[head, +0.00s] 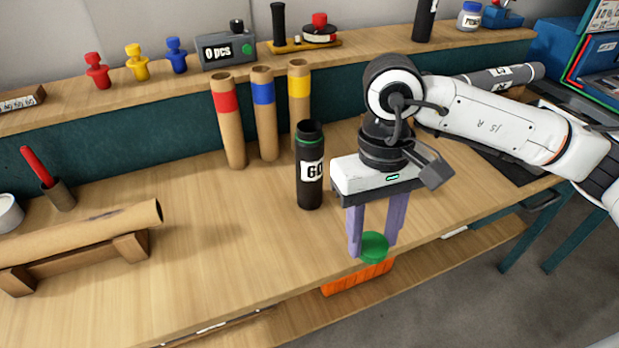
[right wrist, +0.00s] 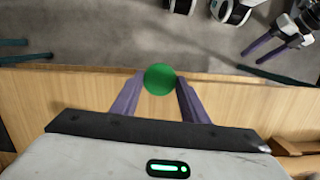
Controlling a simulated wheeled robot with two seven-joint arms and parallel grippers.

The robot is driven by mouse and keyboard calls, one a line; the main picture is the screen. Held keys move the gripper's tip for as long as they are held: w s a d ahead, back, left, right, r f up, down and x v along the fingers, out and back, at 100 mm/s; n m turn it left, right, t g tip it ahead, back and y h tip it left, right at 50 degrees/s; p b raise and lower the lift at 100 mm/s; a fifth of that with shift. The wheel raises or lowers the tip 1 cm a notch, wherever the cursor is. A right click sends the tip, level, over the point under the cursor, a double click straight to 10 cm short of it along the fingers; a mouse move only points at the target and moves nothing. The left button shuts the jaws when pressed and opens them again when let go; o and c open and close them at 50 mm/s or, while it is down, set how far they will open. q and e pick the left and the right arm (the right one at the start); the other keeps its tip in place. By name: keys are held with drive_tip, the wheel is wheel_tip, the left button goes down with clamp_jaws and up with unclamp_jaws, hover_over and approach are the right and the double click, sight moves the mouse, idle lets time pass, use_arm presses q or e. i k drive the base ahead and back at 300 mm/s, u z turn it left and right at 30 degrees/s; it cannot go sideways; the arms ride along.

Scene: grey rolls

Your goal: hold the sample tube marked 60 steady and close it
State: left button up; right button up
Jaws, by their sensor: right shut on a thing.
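The sample tube marked 60 (head: 310,188) is black with a white label and a green ring near its top. It stands upright on the bench with its mouth open. My right gripper (head: 373,246) is to the right of the tube and nearer the front edge, pointing down. It is shut on a round green cap (head: 374,248), which also shows between the fingers in the right wrist view (right wrist: 160,79). My left gripper (right wrist: 254,57) shows only at the upper right of the right wrist view, with its fingers apart and empty, away from the tube.
Cardboard tubes with red (head: 229,125), blue (head: 264,115) and yellow (head: 299,85) bands stand behind the tube. A cardboard roll (head: 90,233) lies on a wooden cradle at the left. An orange bin (head: 358,279) sits below the front edge.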

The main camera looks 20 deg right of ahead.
sight(308, 139)
drive_tip(key=u, duration=1.85)
drive_tip(key=k, duration=0.9)
drive_tip(key=z, duration=1.7)
